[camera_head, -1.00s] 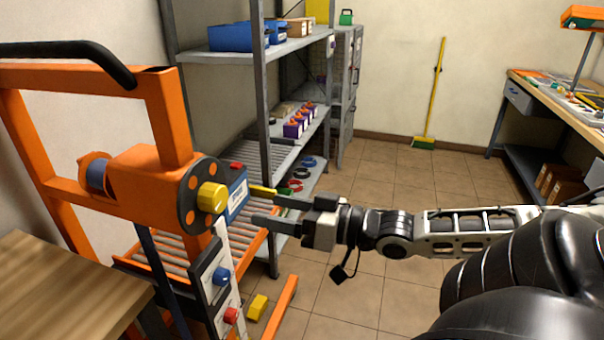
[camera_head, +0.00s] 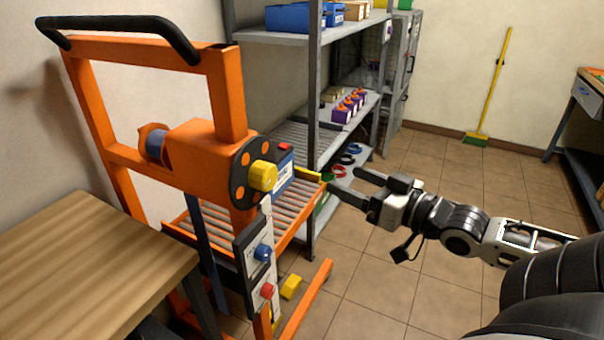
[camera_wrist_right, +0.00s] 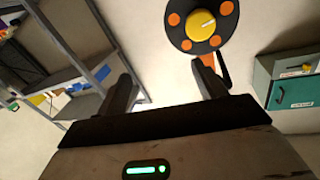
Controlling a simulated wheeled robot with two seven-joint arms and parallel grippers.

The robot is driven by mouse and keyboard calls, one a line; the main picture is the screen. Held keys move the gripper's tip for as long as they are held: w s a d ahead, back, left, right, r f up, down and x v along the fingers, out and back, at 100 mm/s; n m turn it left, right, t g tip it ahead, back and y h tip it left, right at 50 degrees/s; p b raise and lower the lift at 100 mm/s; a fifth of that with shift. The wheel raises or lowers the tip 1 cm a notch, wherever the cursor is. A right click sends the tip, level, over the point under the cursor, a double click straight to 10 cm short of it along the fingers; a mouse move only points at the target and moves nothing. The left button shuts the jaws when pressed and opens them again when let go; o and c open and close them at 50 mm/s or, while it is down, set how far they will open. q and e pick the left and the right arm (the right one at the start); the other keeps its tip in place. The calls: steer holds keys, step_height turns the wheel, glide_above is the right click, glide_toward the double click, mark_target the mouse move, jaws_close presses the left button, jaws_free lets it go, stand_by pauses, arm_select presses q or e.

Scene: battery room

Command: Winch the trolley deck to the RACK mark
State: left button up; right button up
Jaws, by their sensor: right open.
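The orange trolley (camera_head: 226,90) stands at left. Its winch is a black disc (camera_head: 240,186) with orange dots and a yellow hub (camera_head: 263,177); the disc and hub also show at the top of the right wrist view (camera_wrist_right: 203,23). Behind it is the roller deck (camera_head: 188,222), partly hidden by the mast. A blue box (camera_head: 284,176) with a white label and red cap shows beside the winch. My right gripper (camera_head: 344,180) is open and empty, right of the winch and apart from it. I cannot read a RACK mark. My left gripper is out of view.
A wooden table (camera_head: 100,262) fills the lower left. A grey shelf rack (camera_head: 314,120) stands behind the trolley. A yellow block (camera_head: 291,287) is low beside the trolley's orange leg. A broom (camera_head: 492,90) leans on the far wall. Tiled floor is open at right.

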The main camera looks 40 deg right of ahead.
steer(key=d+f+h+b, duration=0.2)
steer(key=b, duration=0.3)
steer(key=n+g+y+b, duration=0.1)
steer(key=n+y+b, duration=0.2)
steer(key=n+y, duration=0.35)
glide_toward(271, 178)
steer(key=shift+h, duration=0.35)
steer(key=p+x, duration=0.2)
steer(key=x, duration=0.1)
steer(key=p+x, duration=0.2)
steer(key=x, duration=0.1)
steer(key=p+x, duration=0.2)
steer(key=x, duration=0.1)
steer(key=shift+a+r, duration=0.15)
steer(key=shift+r, duration=0.1)
steer(key=shift+w+a+f, duration=0.1)
steer(key=shift+w+a, duration=0.05)
steer(key=shift+w, duration=0.2)
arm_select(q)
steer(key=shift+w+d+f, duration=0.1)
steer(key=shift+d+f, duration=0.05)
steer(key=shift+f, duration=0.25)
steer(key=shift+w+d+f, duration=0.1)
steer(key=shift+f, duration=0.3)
arm_select(e)
steer(key=c, duration=1)
